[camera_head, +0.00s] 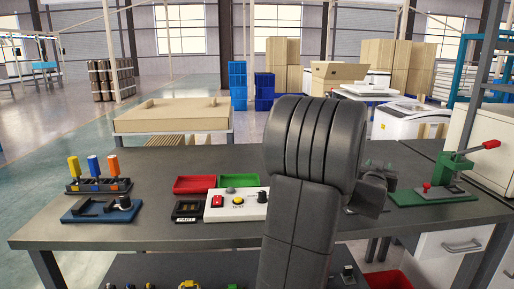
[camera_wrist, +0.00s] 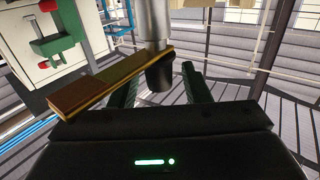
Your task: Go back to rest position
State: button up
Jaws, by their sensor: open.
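My arm rises in front of the workbench (camera_head: 130,235) in the head view and hides part of its middle. A dark end part of my arm shows to its right, but the fingers cannot be made out there. In the wrist view, my gripper (camera_wrist: 160,76) has its two dark green fingers spread apart. A brown bar (camera_wrist: 95,88) and a grey cylinder with a black end (camera_wrist: 158,35) appear around the finger area. I cannot tell whether they touch the fingers or what they belong to.
On the bench are a rack with coloured-handled tools (camera_head: 95,175), a blue fixture (camera_head: 100,208), a red tray (camera_head: 194,184), a green tray (camera_head: 244,180), a button box (camera_head: 235,205) and a green press (camera_head: 440,190). A white machine (camera_head: 408,122) and boxes stand behind.

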jog(key=shift+r+m+g+h+p, duration=0.15)
jog(key=shift+m+g+h+p, duration=0.8)
jog(key=shift+p, duration=1.05)
jog(key=shift+h+p, duration=0.45)
jog(key=shift+p, duration=0.15)
